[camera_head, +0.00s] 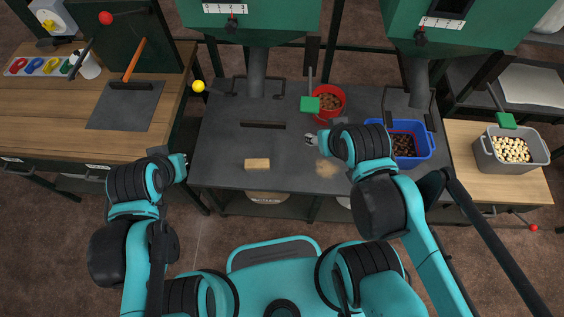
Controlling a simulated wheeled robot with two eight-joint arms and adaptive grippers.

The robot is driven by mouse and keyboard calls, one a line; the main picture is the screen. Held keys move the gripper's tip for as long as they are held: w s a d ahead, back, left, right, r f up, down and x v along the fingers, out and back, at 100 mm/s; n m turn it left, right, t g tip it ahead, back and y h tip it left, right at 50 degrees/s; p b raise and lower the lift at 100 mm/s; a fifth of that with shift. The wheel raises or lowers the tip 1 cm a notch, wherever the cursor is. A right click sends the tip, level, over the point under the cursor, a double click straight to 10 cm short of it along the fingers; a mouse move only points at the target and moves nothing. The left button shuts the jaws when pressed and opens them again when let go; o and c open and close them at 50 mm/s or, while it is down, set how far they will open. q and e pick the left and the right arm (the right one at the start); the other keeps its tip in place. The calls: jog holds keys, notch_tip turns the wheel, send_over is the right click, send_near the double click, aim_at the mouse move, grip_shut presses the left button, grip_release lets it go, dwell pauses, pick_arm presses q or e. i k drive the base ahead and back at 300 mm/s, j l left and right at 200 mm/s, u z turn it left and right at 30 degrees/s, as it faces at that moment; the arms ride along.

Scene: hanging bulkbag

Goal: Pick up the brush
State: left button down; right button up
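An orange-handled tool with a dark, wide head, which looks like the brush (134,60), rests on the dark mat (112,118) on the wooden table at the left. Its handle slants up and to the right. A tan block (257,164) lies on the dark middle table; I cannot tell whether it is a sponge or a brush. My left gripper (184,167) is in front of the gap between the tables, apart from both. My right gripper (313,139) is over the middle table, near a tan patch (327,169). Both gripper openings are too small to judge.
A red bucket (329,102) and a blue bin (412,143) with brown contents stand on the middle table. A grey bin (511,150) of pale pieces stands at right. Green hoppers (250,22) with spouts hang over the table. A white cup (88,66) stands at left.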

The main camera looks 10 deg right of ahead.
aim_at(251, 164)
jog(key=j+z, duration=0.3)
jog(key=j, duration=0.95)
jog(key=j+z, duration=0.35)
jog(key=j, duration=0.9)
jog(key=k, duration=0.05)
